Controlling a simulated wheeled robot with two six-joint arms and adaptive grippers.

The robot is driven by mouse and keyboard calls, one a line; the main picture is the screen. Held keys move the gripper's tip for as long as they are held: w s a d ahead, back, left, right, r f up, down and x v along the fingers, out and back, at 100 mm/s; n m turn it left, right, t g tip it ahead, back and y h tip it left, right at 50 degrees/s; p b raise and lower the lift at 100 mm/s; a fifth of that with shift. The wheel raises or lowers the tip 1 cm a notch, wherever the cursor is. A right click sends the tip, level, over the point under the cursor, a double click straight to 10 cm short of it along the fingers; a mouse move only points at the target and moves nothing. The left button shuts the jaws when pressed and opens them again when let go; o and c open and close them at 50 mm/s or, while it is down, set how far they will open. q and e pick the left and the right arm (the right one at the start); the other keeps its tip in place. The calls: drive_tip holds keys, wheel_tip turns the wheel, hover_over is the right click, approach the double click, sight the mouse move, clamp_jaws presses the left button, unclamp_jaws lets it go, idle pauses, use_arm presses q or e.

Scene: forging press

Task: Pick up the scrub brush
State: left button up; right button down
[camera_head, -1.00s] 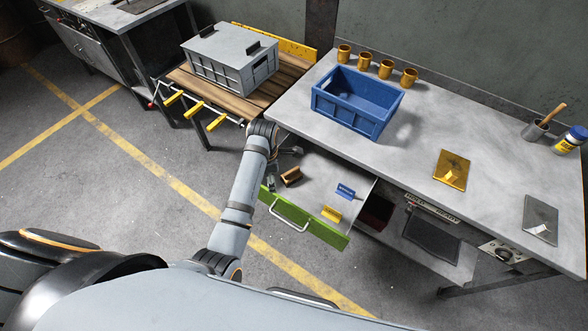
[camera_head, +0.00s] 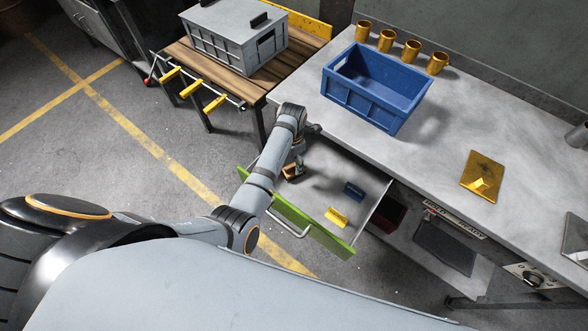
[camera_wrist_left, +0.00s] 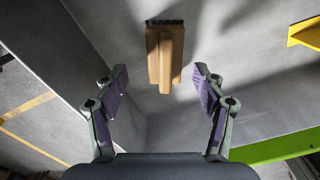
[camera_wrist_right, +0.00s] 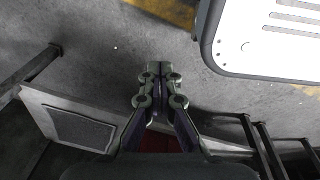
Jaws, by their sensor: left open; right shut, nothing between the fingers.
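The scrub brush, a wooden block with dark bristles, lies in the open drawer. In the left wrist view the brush (camera_wrist_left: 166,55) shows ahead of and between the fingertips, with its bristles at the far end. In the head view only part of the brush (camera_head: 291,176) shows beside my left gripper (camera_head: 297,165). My left gripper (camera_wrist_left: 160,85) is open and empty, its fingers on either side of the brush's line and apart from it. My right gripper (camera_wrist_right: 158,72) is shut and empty over the floor, away from the drawer; the head view does not show it.
The drawer has a green front (camera_head: 310,228). A blue holder (camera_head: 354,191) and a yellow holder (camera_head: 337,217) stand in it, right of the brush. Above is the grey worktop (camera_head: 455,125) with a blue crate (camera_head: 375,95) and several ochre cups. A grey crate (camera_head: 235,40) stands on the wooden table.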

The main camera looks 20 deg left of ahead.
sight(294, 164)
use_arm(q)
drive_tip(key=f, duration=0.3)
drive_tip(key=shift+s+d, duration=0.25)
drive_tip(key=shift+d, duration=0.05)
drive_tip(key=shift+w+f, duration=0.15)
drive_tip(key=shift+f, duration=0.75)
drive_tip(key=shift+c, duration=0.7)
drive_tip(key=c, duration=1.3)
use_arm(e)
drive_tip(key=shift+s+f, duration=0.15)
drive_tip(key=shift+s, duration=0.6)
use_arm(q)
drive_tip(key=shift+r, duration=0.15)
